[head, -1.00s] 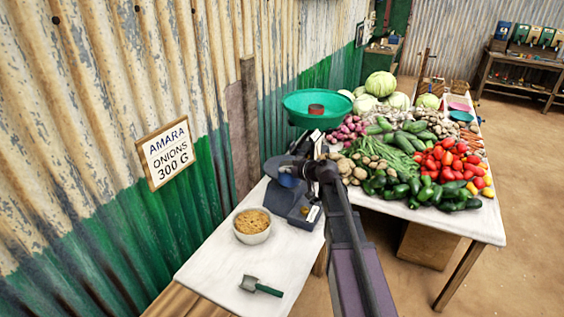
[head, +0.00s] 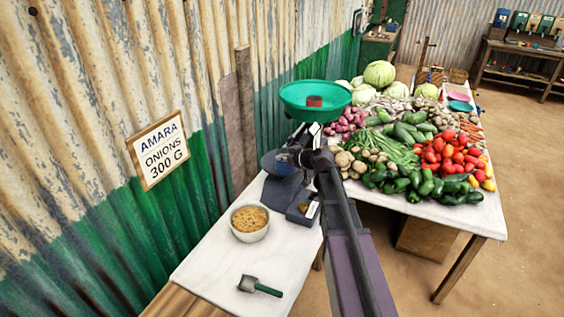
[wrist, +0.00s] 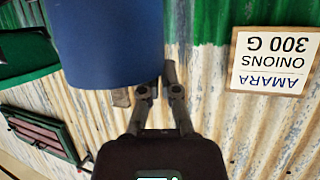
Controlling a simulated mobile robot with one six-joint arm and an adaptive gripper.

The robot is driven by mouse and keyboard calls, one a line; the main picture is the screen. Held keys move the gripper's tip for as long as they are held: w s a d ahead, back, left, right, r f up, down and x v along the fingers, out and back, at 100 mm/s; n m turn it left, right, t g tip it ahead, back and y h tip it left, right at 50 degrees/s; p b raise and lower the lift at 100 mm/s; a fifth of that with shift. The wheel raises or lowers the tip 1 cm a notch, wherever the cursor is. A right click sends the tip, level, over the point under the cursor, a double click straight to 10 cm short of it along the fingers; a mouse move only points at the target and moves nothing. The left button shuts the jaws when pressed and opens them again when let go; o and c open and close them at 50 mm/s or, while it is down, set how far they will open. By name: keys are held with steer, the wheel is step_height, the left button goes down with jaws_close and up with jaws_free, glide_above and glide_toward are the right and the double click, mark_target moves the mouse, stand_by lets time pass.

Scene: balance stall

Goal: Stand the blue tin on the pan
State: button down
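The blue tin (wrist: 108,45) fills the upper left of the wrist view and hides part of one finger. In the head view only a small blue part of it (head: 286,168) shows below my gripper (head: 291,157). My gripper's fingers (wrist: 148,88) are at the tin's edge and appear shut on it; the contact itself is partly hidden. The tin is over or beside the scale's dark round pan (head: 268,165); I cannot tell whether they touch. The scale's green pan (head: 293,105) holds a small reddish-brown piece (head: 314,101).
A bowl of grain (head: 250,222) and a green-handled scoop (head: 260,286) lie on the white table (head: 205,268). Vegetables crowd the table to the right. The corrugated wall with an onion sign (head: 160,152) stands close on the left. My arm covers the table's middle.

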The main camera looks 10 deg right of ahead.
steer(key=shift+d+r+m+t+h, duration=0.1)
steer(key=shift+d+m+t+h, duration=0.15)
steer(key=shift+m+t+h, duration=0.2)
steer(key=w+f+b, duration=0.1)
steer(key=w, duration=1.3)
steer(key=shift+w+f, duration=0.2)
steer(key=shift+w, duration=0.2)
steer(key=shift+w+f+b, duration=0.35)
steer(key=shift+f+b, duration=0.6)
steer(key=shift+b, duration=0.05)
steer(key=shift+w+f+b, duration=0.3)
steer(key=shift+f+b, duration=0.6)
steer(key=shift+b, duration=0.05)
steer(key=shift+f, duration=0.15)
